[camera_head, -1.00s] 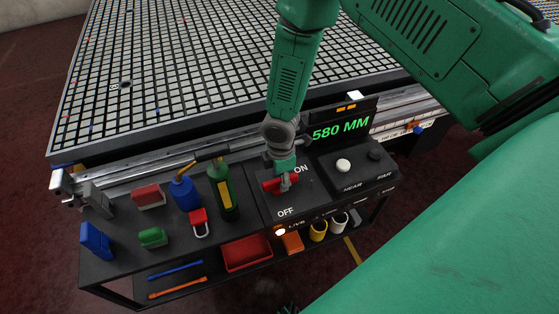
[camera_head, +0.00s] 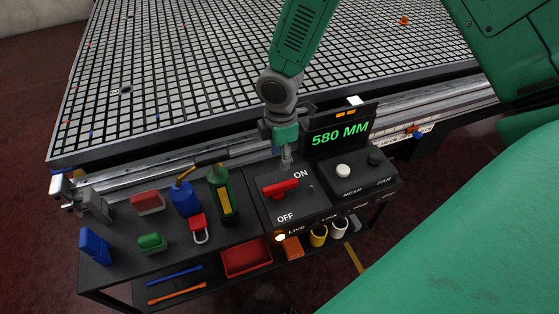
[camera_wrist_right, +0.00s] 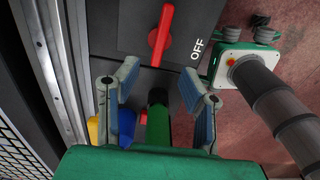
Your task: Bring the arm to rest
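My right gripper (camera_head: 287,162) hangs over the back edge of the black control panel (camera_head: 318,205), behind the red rotary handle (camera_head: 280,188) and clear of it. The handle lies nearly crosswise between the ON and OFF labels. In the right wrist view the two fingers of my right gripper (camera_wrist_right: 160,95) are wide apart, with nothing held between them. The red handle (camera_wrist_right: 160,36) shows there beyond the fingertips, next to the OFF label.
The display (camera_head: 340,133) reads 580 MM, close beside my right gripper. A green bottle (camera_head: 222,195), a blue bottle (camera_head: 185,198) and a red padlock (camera_head: 198,228) stand on the cart's left part. The grid table (camera_head: 180,80) lies behind, largely clear.

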